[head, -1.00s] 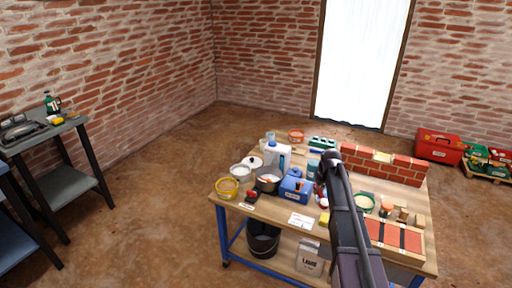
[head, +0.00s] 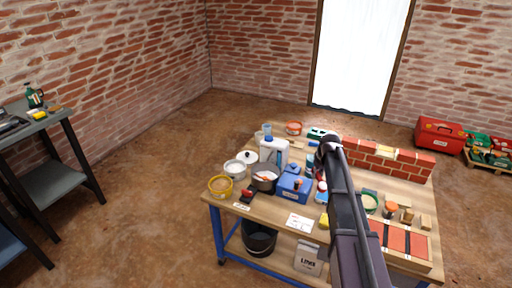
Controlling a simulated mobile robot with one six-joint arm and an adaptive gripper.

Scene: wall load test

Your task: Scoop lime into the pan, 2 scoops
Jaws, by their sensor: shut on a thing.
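A dark pan (head: 264,187) stands on the workbench, with something pale and reddish inside. Behind its left side is a pale tub (head: 235,171) with white contents; I cannot tell whether this is lime. A bag labelled like "LIME" (head: 308,259) stands on the lower shelf. My gripper (head: 319,161) is over the back middle of the bench, right of the pan and apart from it. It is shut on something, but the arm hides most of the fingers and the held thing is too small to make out.
A yellow tub (head: 220,188), a white jug (head: 274,149) and a blue box (head: 293,188) crowd around the pan. A low brick wall (head: 390,166) stands at the back right. A black bucket (head: 258,240) is under the bench.

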